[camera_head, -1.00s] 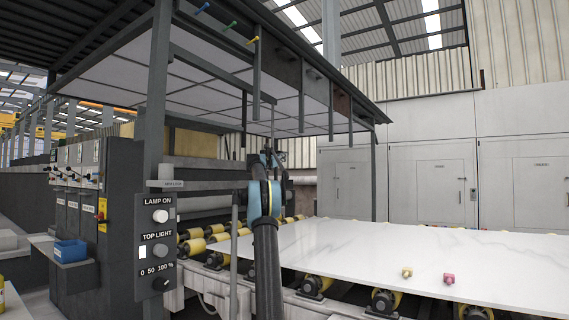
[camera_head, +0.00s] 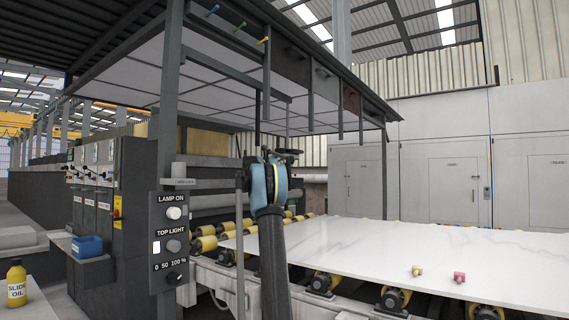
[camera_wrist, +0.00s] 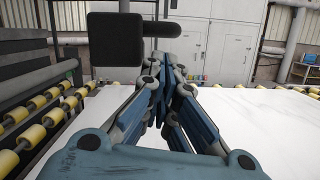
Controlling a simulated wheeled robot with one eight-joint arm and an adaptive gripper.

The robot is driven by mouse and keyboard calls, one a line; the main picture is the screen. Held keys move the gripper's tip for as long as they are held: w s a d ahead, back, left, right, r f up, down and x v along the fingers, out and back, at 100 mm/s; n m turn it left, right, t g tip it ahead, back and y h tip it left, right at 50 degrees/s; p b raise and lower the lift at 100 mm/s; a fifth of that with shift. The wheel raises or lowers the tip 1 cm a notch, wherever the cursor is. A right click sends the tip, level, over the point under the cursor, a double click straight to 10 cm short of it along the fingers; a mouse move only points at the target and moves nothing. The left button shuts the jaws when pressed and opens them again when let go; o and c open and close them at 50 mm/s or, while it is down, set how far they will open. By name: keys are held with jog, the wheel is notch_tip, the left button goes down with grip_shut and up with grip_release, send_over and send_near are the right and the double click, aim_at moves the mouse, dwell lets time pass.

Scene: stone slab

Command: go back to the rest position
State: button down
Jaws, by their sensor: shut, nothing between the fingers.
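My gripper (camera_wrist: 160,90) shows in the wrist view with its blue fingers together and nothing between them. It points out over the white stone slab (camera_wrist: 261,115), with clear space around the fingertips. In the head view my arm rises at the bottom centre in front of the slab (camera_head: 390,248), and its blue joint hides the gripper there.
A dark control panel (camera_head: 170,250) with knobs stands left of my arm. Rollers (camera_head: 322,281) carry the slab. Yellow and pink pieces (camera_head: 459,277) lie on it. A canopy (camera_head: 300,60) hangs overhead. A yellow oil bottle (camera_head: 16,283) stands at far left.

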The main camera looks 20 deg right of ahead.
jog(key=shift+s+d, duration=0.1)
dwell(0.4)
jog(key=s+a+f+m+g+y, duration=0.2)
jog(key=s+f+m, duration=0.2)
jog(key=s+f, duration=0.55)
jog(key=s+a+f+m+g+y, duration=0.25)
jog(key=s+f+m, duration=0.2)
jog(key=s, duration=0.95)
jog(key=s+a+f+m+g+y, duration=0.1)
jog(key=s+a+f+m+y, duration=0.15)
jog(key=s+f+m, duration=0.6)
jog(key=s+a+f+m+g+y, duration=0.1)
jog(key=s+a+f+y, duration=0.2)
jog(key=s+a+f, duration=0.4)
jog(key=s+a+f+m+g+y, duration=0.1)
jog(key=s+a+f, duration=0.6)
jog(key=s+f, duration=1.1)
jog(key=s+a+f+m+g+y, duration=0.1)
jog(key=s+a+f+m+y, duration=0.2)
jog(key=s+f, duration=0.9)
jog(key=s+a+y, duration=0.3)
jog(key=s+a, duration=0.1)
jog(key=a, duration=0.1)
jog(key=shift+s+f, duration=0.2)
jog(key=shift+s, duration=0.1)
jog(key=shift+a+g, duration=0.1)
jog(key=shift+g, duration=0.15)
